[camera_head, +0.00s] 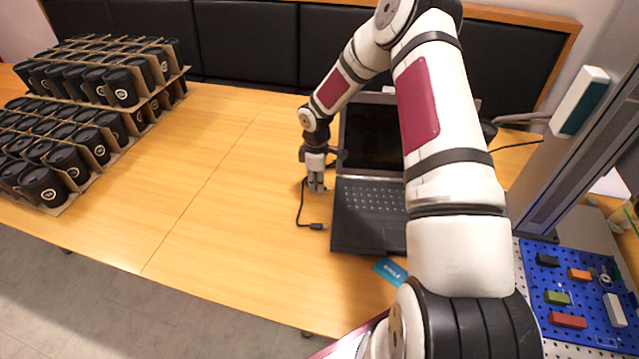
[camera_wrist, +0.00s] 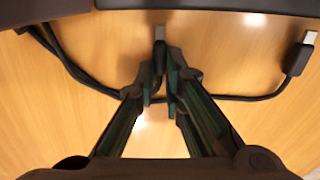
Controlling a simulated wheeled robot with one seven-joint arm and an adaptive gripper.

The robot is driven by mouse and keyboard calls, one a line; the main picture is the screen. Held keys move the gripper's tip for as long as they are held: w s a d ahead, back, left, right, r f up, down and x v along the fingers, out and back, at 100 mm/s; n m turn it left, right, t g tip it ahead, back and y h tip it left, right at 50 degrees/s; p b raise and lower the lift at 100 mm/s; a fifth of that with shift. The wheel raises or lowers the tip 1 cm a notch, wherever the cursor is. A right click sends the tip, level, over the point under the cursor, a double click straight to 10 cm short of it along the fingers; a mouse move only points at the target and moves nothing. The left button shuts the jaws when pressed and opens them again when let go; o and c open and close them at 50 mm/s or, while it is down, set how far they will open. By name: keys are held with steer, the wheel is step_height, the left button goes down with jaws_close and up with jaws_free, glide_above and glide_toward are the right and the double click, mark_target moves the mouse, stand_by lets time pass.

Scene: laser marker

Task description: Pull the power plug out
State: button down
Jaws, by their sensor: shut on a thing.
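An open black laptop (camera_head: 368,226) stands on the wooden table. My gripper (camera_head: 316,187) is low over the table just left of the laptop. In the wrist view my gripper (camera_wrist: 162,82) is shut on a small dark plug (camera_wrist: 159,64) with a bare metal tip (camera_wrist: 160,33). The tip points at the laptop's dark edge (camera_wrist: 220,6), and a strip of table shows between them. A black cable runs behind the fingertips. In the head view the held plug is too small to make out.
A second cable end (camera_head: 318,226) with a metal tip lies loose on the table, also seen in the wrist view as a dark connector (camera_wrist: 298,58). A blue card (camera_head: 391,270) lies before the laptop. Trays of black cups (camera_head: 75,150) stand left; the table between is clear.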

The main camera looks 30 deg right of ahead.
steer(key=c, duration=1.7)
jaws_free()
steer(key=shift+w+a, duration=0.1)
steer(key=shift+a, duration=0.05)
steer(key=shift+o, duration=0.2)
step_height(320, 180, up, 12)
